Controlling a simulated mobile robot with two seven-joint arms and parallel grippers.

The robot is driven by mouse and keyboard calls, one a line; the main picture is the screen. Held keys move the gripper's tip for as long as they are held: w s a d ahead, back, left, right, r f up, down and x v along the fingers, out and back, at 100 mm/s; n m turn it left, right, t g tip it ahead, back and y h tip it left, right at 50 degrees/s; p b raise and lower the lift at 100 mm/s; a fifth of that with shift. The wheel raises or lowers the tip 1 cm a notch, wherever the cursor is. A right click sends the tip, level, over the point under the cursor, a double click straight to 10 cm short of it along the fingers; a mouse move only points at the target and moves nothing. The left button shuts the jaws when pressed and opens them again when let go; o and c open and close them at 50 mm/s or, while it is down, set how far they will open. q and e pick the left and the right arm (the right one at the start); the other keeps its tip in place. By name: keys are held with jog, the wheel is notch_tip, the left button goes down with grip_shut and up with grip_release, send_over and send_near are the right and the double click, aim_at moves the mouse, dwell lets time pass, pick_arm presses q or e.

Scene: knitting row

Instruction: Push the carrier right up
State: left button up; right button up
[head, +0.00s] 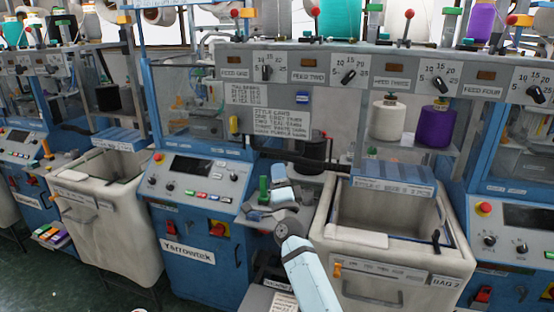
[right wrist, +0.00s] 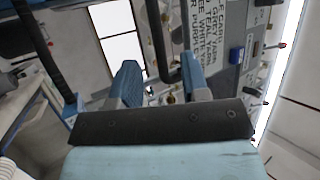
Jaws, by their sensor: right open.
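My right gripper (head: 281,176) reaches up from the bottom centre to the middle of the knitting machine, in front of a dark horizontal rail (head: 268,153). In the right wrist view its two blue fingers (right wrist: 160,88) stand apart with nothing clamped between them. I cannot clearly tell which part is the carrier. My left gripper is not in view.
A control panel (head: 196,183) is left of my arm. An open fabric bin (head: 395,253) stands right, another (head: 112,215) left. White (head: 388,122) and purple (head: 435,126) yarn cones stand on the shelf. A grey dial panel (head: 330,75) spans above.

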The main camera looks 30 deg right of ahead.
jog(key=v, duration=0.5)
dwell(0.4)
